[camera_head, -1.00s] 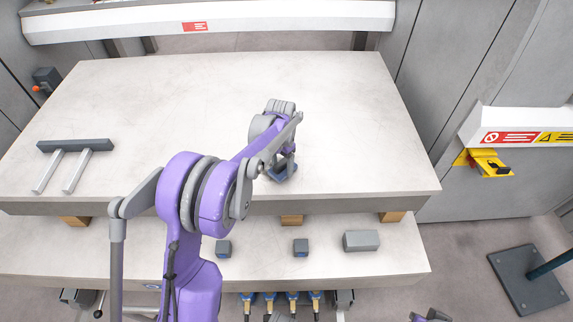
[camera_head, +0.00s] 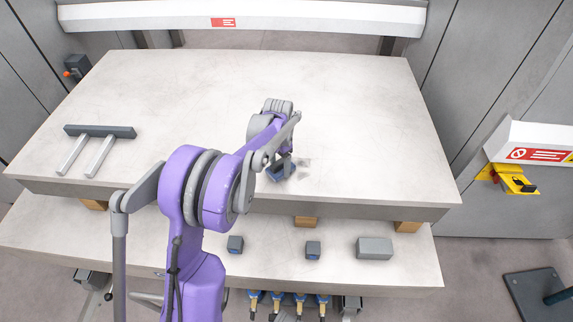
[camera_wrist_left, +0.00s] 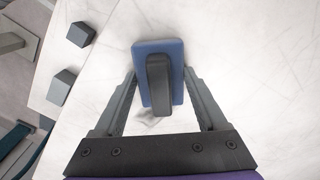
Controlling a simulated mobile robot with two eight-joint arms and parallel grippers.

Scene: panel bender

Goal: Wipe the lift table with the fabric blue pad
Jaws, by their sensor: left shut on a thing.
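The fabric blue pad (camera_head: 279,175), a flat blue block with a dark handle, is on the pale lift table (camera_head: 340,100) near its front edge. My left gripper (camera_head: 284,165) is shut on the pad, reaching down from above. In the left wrist view the pad (camera_wrist_left: 177,88) sits between the two fingers, handle toward the camera. Whether the pad presses on the surface is hard to tell. A grey smudge (camera_head: 304,163) lies on the table just right of the pad. It partly shows in the left wrist view (camera_wrist_left: 148,118) beside the pad. My right gripper is out of view.
A dark bar with two light legs (camera_head: 100,132) lies on the table's left side. A lower shelf (camera_head: 180,230) in front holds two small grey blocks (camera_head: 235,244) (camera_head: 313,249) and a larger one (camera_head: 375,248). A yellow bracket (camera_head: 515,181) is at the right.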

